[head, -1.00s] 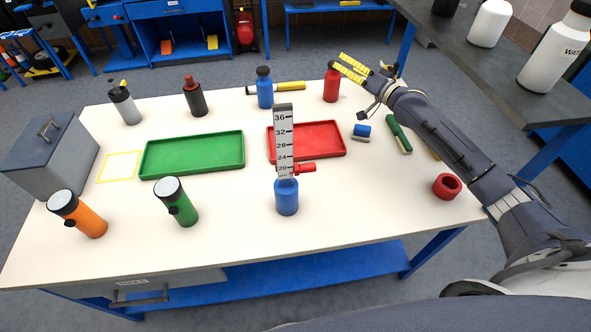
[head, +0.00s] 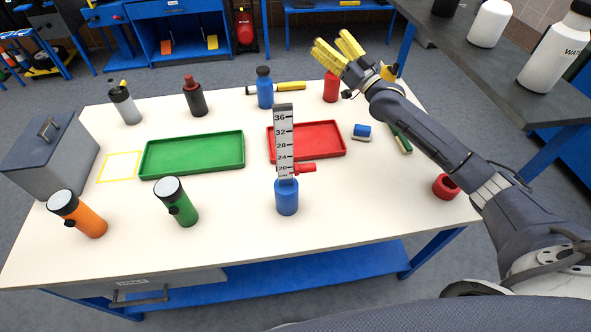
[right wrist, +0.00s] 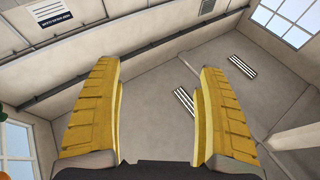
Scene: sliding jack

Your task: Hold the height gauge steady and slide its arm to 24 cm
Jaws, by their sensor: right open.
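The height gauge (head: 284,145) stands upright near the middle of the table, a grey scale on a blue round base (head: 287,198). Its red sliding arm (head: 305,168) points right, low on the scale near the 20 mark. My right gripper (head: 338,48) is open and empty, raised above the back right of the table, apart from the gauge. In the right wrist view its two yellow fingers (right wrist: 160,105) are spread, with only wall and ceiling beyond them. My left gripper is not in view.
A red tray (head: 335,152) lies just behind the gauge and a green tray (head: 150,172) to its left. Green (head: 178,203) and orange (head: 80,215) flashlights stand at the front left. A red ring (head: 446,187) lies at the right. The table front around the gauge is clear.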

